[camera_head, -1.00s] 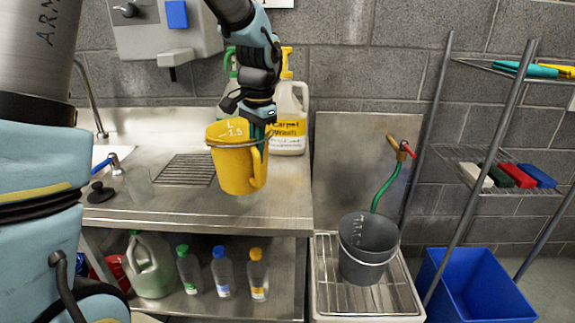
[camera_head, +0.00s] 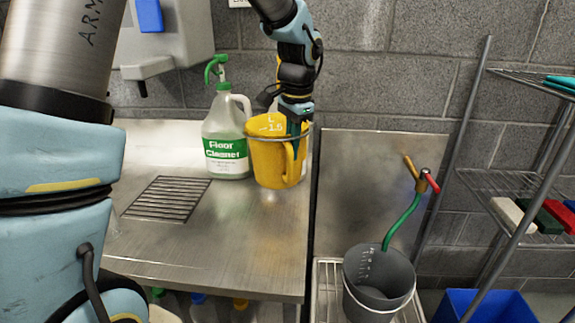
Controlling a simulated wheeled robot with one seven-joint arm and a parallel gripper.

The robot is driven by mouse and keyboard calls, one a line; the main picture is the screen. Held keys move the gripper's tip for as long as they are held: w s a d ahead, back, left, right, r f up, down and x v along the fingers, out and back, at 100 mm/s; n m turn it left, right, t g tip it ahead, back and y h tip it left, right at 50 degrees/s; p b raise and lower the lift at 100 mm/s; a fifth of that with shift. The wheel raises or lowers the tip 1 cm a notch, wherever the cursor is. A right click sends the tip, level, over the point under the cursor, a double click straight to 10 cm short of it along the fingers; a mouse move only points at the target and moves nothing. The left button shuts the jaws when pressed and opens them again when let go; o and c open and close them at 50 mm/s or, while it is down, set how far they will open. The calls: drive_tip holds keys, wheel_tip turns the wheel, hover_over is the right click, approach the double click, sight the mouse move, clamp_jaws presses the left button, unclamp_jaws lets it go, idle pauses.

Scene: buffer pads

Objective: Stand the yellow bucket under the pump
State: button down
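The yellow bucket (camera_head: 271,160) hangs upright from my gripper (camera_head: 296,125), whose fingers are closed at its rim, by the handle. It is over the right end of the steel counter; a gap beneath it is hard to judge. A wall dispenser (camera_head: 175,40) with a blue push plate (camera_head: 149,15) and a dark nozzle (camera_head: 142,88) is at upper left. The Floor Cleaner jug (camera_head: 226,140) with a green pump head (camera_head: 215,68) stands behind and left of the bucket. I cannot tell which one the task calls the pump.
A drain grate (camera_head: 168,198) lies in the counter (camera_head: 200,262), whose front is clear. A grey bucket (camera_head: 378,280) stands right, under a tap (camera_head: 424,182) with a green hose (camera_head: 402,220). A wire shelf (camera_head: 510,185) and blue bin (camera_head: 490,305) are at far right.

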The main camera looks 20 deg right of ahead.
wheel_tip(320, 180, down, 8)
drive_tip(key=p, duration=0.1)
drive_tip(key=shift+p, duration=0.35)
drive_tip(key=c, duration=1.5)
unclamp_jaws()
drive_tip(key=shift+f, duration=0.25)
drive_tip(key=o, duration=0.4)
drive_tip(key=shift+o, duration=0.3)
drive_tip(key=shift+r, duration=0.1)
wheel_tip(320, 180, up, 12)
drive_tip(key=s+b, duration=0.1)
drive_tip(key=b, duration=0.1)
drive_tip(key=shift+s, duration=0.15)
